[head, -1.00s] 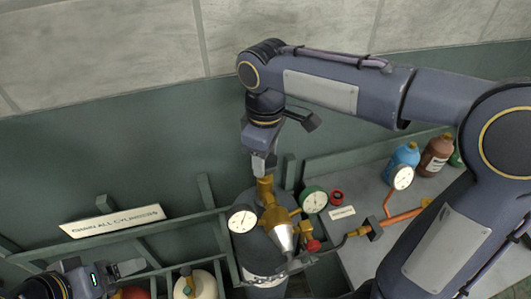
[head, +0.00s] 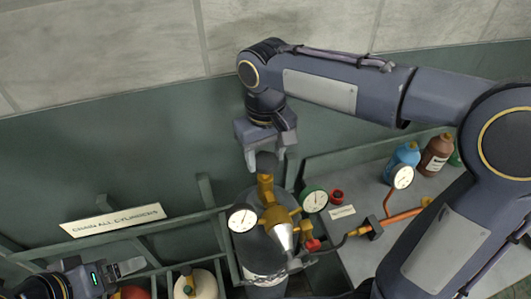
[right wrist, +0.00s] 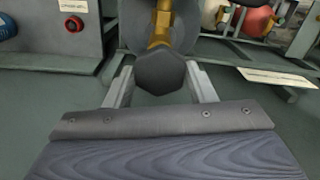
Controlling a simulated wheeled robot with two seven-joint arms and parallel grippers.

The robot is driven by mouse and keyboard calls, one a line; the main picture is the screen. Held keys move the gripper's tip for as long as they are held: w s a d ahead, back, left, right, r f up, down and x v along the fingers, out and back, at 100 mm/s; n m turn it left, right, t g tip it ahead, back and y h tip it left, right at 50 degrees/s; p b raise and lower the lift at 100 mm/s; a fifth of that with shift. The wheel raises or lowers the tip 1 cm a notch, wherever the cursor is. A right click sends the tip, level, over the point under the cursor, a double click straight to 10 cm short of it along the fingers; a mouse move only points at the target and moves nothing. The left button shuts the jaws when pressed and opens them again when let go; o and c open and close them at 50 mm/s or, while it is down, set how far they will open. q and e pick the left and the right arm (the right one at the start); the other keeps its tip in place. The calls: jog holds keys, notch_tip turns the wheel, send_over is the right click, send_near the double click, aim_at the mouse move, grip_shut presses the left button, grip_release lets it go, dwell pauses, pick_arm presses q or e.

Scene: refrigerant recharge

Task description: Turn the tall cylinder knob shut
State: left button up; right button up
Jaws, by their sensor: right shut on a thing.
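The tall grey cylinder (head: 259,246) stands at the centre of the head view, with a brass valve (head: 265,188) on top. Its dark faceted knob (head: 266,162) sits on the valve; it also shows in the right wrist view (right wrist: 160,72). My right gripper (head: 265,158) comes down from above and is shut on the knob, one finger on each side. In the right wrist view the fingers (right wrist: 161,84) flank the knob. My left gripper (head: 128,268) is low at the left, away from the tall cylinder; its jaw opening is unclear.
A gauge (head: 243,217) and a green-rimmed gauge (head: 314,200) flank the valve. A chain (head: 264,279) crosses the cylinder's front. A bench (head: 345,183) with bottles and piping stands right. A white cylinder (head: 194,285) and a sign (head: 112,221) are left.

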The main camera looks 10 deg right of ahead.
aim_at(266, 160)
dwell(0.5)
jog(key=o, duration=1)
jog(key=shift+r, duration=0.1)
notch_tip(266, 160, up, 8)
jog(key=shift+f+b, duration=0.15)
jog(key=shift+b, duration=0.2)
jog(key=shift+f, duration=0.1)
